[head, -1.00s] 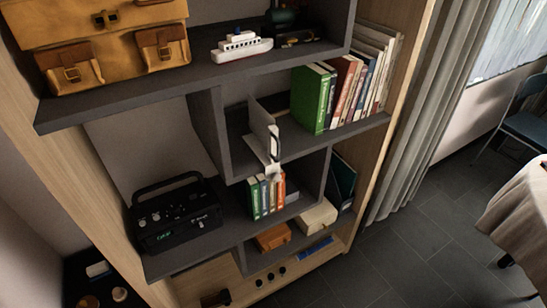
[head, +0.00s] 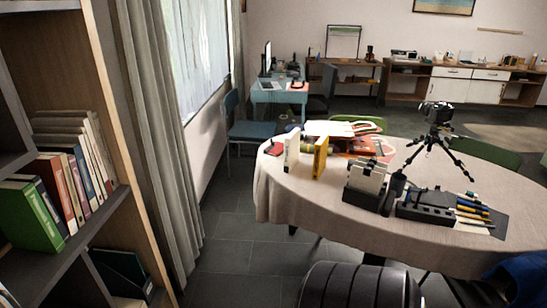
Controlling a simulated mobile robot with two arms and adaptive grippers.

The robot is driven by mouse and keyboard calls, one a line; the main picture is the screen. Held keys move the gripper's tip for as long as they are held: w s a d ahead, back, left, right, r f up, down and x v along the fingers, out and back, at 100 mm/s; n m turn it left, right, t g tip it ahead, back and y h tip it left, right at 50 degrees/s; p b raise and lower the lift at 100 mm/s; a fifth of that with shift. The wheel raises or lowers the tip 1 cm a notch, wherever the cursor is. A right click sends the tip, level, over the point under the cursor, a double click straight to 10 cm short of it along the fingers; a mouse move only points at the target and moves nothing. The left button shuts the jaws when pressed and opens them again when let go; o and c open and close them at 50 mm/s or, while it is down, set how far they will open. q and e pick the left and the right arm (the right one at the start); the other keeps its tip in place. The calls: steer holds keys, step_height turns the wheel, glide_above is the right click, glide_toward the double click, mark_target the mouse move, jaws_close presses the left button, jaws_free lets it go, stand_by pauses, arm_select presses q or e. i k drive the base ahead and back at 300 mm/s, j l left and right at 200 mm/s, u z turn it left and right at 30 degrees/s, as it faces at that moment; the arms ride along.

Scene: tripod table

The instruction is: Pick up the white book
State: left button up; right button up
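A thin white book (head: 291,149) stands upright near the left end of the cloth-covered table (head: 290,196). A yellow book (head: 320,157) stands upright just to its right, with a gap between them. Several pale-spined books (head: 97,150) also stand on the shelf at the left. Neither of my grippers is in view.
A tripod with a camera (head: 437,115) stands on the table. A black holder with pale items (head: 367,183) and a black organiser with pens (head: 430,208) sit near the front. A bookshelf (head: 133,190) and curtain (head: 160,120) line the left. Tiled floor (head: 232,240) lies between shelf and table.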

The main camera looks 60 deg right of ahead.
mark_target(292, 141)
steer(key=z, duration=2.25)
steer(key=i+j+z, duration=0.15)
steer(key=i, duration=0.45)
steer(key=i+j+z, duration=0.15)
steer(key=i, duration=0.4)
steer(key=l, duration=0.05)
